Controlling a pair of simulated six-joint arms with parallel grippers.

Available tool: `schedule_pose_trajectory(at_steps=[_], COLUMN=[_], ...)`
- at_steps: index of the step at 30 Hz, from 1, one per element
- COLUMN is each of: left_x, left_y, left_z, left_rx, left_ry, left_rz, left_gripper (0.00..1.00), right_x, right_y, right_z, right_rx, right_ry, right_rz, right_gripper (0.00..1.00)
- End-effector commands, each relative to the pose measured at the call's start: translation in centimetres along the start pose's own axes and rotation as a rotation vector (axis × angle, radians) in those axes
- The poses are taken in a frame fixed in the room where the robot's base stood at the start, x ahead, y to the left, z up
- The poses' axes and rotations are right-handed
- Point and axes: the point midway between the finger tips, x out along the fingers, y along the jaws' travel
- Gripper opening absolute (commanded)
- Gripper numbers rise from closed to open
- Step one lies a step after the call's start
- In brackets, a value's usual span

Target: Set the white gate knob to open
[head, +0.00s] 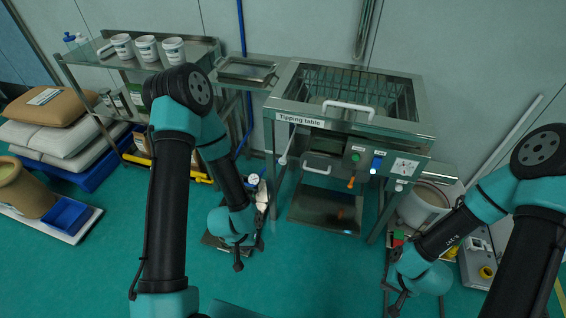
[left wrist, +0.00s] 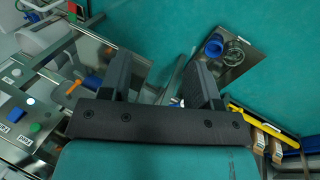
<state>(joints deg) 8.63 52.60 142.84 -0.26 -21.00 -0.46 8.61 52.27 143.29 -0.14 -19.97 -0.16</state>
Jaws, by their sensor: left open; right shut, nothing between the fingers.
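The tipping table (head: 350,130) stands at the centre of the head view, with controls on its front. A small white knob (head: 399,187) sits at the right of this front, below a square dial plate (head: 404,167); its label is too small to read and its setting cannot be told. My left gripper (head: 247,260) is low, in front and left of the table, apart from it. Its fingers stand apart with nothing between them in the left wrist view (left wrist: 160,70). My right gripper (head: 395,297) is shut and empty, below the table's right side.
The front also carries a green button (head: 355,157), a blue switch (head: 376,163) and an orange lever (head: 351,182). A grey bucket (head: 424,204) stands right of the table. A metal shelf (head: 140,60) with white tubs stands at left. Floor in front is mostly clear.

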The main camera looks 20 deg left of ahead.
Motion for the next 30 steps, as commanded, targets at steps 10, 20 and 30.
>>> schedule_pose_trajectory(at_steps=[10,20,30], left_x=[4.5,6.5,5.7], left_y=[0.1,0.6,1.0], left_z=[-10.5,-21.9,-27.5], left_rx=[0.129,0.284,0.375], left_ry=[0.396,0.942,1.418], left_rz=[-0.002,-0.05,-0.137], left_gripper=[0.63,0.63,0.63], right_x=[0.0,0.0,0.0], right_y=[0.0,0.0,0.0], right_z=[0.0,0.0,0.0], right_rx=[0.0,0.0,0.0], right_ry=[0.0,0.0,0.0], right_rz=[0.0,0.0,0.0], right_gripper=[0.0,0.0,0.0])
